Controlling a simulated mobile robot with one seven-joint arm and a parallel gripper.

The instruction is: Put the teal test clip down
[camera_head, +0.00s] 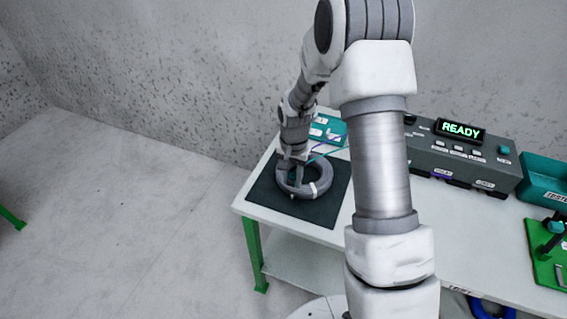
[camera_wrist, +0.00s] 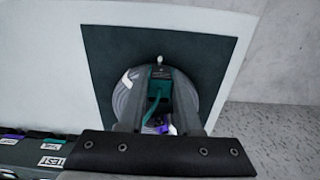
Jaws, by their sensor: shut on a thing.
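The teal test clip (camera_wrist: 161,73) shows in the wrist view between my fingertips, with a teal lead (camera_wrist: 154,95) running back from it. My gripper (camera_wrist: 160,80) is shut on the clip. In the head view my gripper (camera_head: 292,178) points down at the left part of a grey cable coil (camera_head: 322,174), and the clip itself is hidden there. The coil lies on a dark mat (camera_head: 322,214) and has pale bands. I cannot tell whether the clip touches the coil or mat.
The mat lies on a white table (camera_head: 247,202), near its left end. A teal panel (camera_head: 330,126) stands behind the coil. A grey tester (camera_head: 455,155) with a lit READY display (camera_head: 460,130), a teal bin (camera_head: 546,182) and a green board (camera_head: 548,262) are to the right.

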